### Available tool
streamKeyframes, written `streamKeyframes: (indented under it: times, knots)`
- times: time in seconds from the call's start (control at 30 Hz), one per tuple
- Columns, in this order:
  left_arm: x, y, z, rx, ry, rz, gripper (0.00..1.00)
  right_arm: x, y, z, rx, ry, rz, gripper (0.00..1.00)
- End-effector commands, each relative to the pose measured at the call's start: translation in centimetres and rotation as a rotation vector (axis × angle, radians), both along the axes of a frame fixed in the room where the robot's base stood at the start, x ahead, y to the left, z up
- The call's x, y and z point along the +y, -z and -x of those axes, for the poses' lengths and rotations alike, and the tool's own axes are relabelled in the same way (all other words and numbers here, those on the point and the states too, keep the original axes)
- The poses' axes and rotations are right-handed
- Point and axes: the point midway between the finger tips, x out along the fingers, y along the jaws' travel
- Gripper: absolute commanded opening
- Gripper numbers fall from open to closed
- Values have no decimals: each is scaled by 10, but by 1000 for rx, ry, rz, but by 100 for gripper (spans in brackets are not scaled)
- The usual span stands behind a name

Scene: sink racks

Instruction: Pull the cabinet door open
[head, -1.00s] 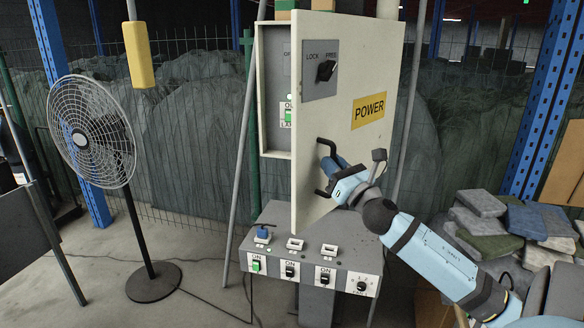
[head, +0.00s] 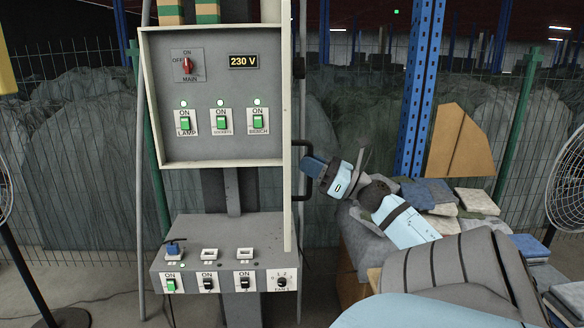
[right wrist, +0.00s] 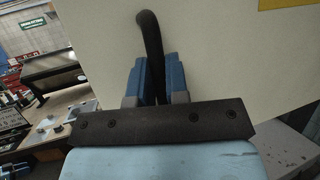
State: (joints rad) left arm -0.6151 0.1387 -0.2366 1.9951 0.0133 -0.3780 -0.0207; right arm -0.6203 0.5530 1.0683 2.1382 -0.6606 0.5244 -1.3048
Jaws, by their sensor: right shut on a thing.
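The cabinet (head: 154,100) stands open in the head view, with its red main switch, a 230 V display and green-lit switches showing inside. Its pale door (head: 288,120) is swung out on the right and seen nearly edge-on. The door's black bar handle (head: 307,194) is on the far side of that edge. My right gripper (head: 305,167) is at the handle, to the right of the door. In the right wrist view its blue fingers (right wrist: 157,80) are closed around the dark handle bar (right wrist: 149,35), against the cream door face (right wrist: 225,50). My left gripper is out of view.
A grey switch console (head: 222,256) juts out below the cabinet. Stacked stone slabs (head: 440,196) lie behind my right arm. A fan (head: 575,185) stands at the right edge, and a blue post (head: 417,90) rises behind.

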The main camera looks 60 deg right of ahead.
Motion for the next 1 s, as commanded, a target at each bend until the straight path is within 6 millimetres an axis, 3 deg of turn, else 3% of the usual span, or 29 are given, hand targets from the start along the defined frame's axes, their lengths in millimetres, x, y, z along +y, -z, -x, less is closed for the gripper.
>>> streamKeyframes:
  times: [0.5,0.53,0.63,1.0]
  knots:
    - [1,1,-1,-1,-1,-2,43,-6,0,7,1,3,-3,0]
    - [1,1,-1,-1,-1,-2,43,-6,0,7,0,3,-4,17]
    - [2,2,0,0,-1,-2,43,-6,0,7,0,2,-3,39]
    - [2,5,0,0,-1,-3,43,-7,3,12,-1,3,-3,39]
